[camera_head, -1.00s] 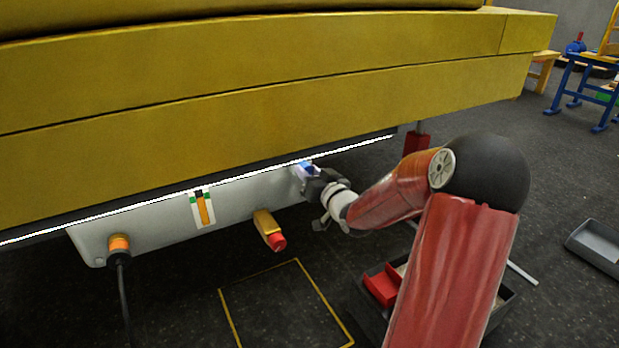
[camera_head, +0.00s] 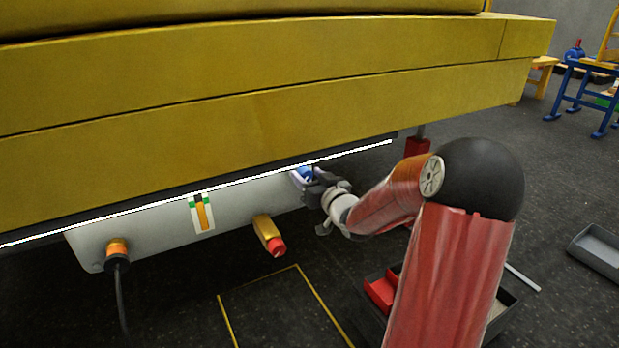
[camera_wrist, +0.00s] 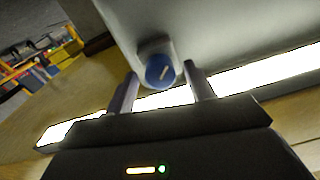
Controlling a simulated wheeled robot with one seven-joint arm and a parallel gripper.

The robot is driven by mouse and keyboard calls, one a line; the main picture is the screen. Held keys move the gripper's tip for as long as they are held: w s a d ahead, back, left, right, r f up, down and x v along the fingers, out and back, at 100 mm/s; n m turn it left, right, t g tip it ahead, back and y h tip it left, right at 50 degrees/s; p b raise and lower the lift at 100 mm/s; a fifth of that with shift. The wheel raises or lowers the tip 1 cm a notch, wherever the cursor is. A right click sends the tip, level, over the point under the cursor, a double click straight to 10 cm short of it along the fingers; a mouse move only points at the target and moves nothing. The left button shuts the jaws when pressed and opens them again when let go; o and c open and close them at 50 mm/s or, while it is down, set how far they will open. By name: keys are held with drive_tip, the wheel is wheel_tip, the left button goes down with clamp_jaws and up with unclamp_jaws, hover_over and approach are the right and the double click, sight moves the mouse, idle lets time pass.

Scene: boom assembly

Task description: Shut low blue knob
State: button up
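The blue knob (camera_wrist: 161,70) sits on a short grey mount on the pale panel, with a light mark on its face. In the wrist view it lies between and just beyond the tips of my gripper (camera_wrist: 158,82), whose two fingers are apart. In the head view the blue knob (camera_head: 305,174) shows at the right end of the pale panel (camera_head: 160,228), partly hidden by my gripper (camera_head: 312,180). I cannot tell whether a finger touches the knob.
A yellow beam (camera_head: 260,110) with a bright light strip hangs right above the panel. A yellow lever with a red end (camera_head: 275,245), a green and orange gauge (camera_head: 202,212) and an orange cable connector (camera_head: 118,248) are on the panel. A dark bin with red parts (camera_head: 382,288) stands below my arm.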

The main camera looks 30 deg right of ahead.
drive_tip(key=s+p, duration=0.1)
drive_tip(key=s, duration=0.6)
drive_tip(key=shift+s+d, duration=0.25)
drive_tip(key=shift+s, duration=0.15)
idle(0.3)
